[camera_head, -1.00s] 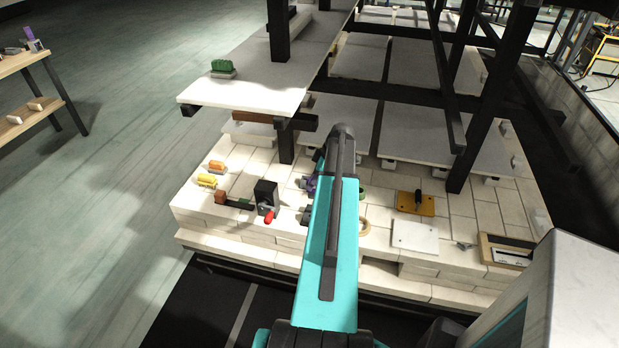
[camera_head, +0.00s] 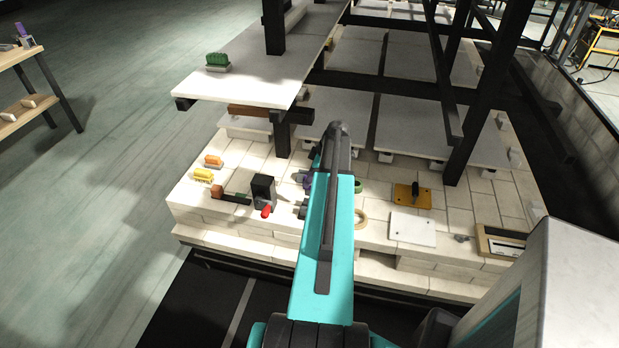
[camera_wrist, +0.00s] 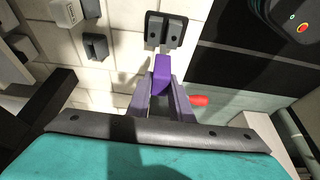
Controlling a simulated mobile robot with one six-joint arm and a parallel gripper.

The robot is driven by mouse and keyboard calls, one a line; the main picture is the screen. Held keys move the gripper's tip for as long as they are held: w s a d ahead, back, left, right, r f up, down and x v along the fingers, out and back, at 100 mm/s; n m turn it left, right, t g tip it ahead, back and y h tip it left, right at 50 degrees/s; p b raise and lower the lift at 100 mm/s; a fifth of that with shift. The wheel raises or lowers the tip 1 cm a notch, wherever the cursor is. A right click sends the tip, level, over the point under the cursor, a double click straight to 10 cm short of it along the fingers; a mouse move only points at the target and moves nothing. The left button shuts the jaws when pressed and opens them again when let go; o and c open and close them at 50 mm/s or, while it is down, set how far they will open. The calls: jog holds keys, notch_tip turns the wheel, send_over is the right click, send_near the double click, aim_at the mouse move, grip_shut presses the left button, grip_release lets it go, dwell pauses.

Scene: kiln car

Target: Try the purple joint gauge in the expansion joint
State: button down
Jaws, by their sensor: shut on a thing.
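The purple joint gauge (camera_wrist: 162,72) is in the wrist view, held between the two grey-purple fingers of my gripper (camera_wrist: 162,90). My gripper is shut on it, and the gauge's end projects past the fingers. Pale bricks show below it; I cannot tell its height above them. In the head view, a small purple patch (camera_head: 307,182) shows at the left edge of my arm, which hides most of the gripper. I cannot make out the expansion joint for certain in either view.
A dark grey two-part block (camera_wrist: 164,31) is beyond the gauge in the wrist view. On the brick deck stand a black box (camera_head: 263,188), a yellow block (camera_head: 203,175) and an orange block (camera_head: 213,161). Dark posts (camera_head: 469,135) and a white shelf (camera_head: 250,85) rise around the deck.

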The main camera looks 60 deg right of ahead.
aim_at(308, 195)
jog(key=shift+f+b, duration=0.5)
jog(key=shift+f, duration=1.45)
jog(key=shift+f+b, duration=0.6)
jog(key=shift+f, duration=0.05)
jog(key=shift+b, duration=0.45)
jog(key=shift+f+b, duration=1.35)
jog(key=shift+f, duration=0.5)
dwell(1.3)
jog(key=shift+r, duration=0.15)
dwell(0.6)
jog(key=shift+r+p, duration=1.65)
jog(key=shift+r, duration=2.5)
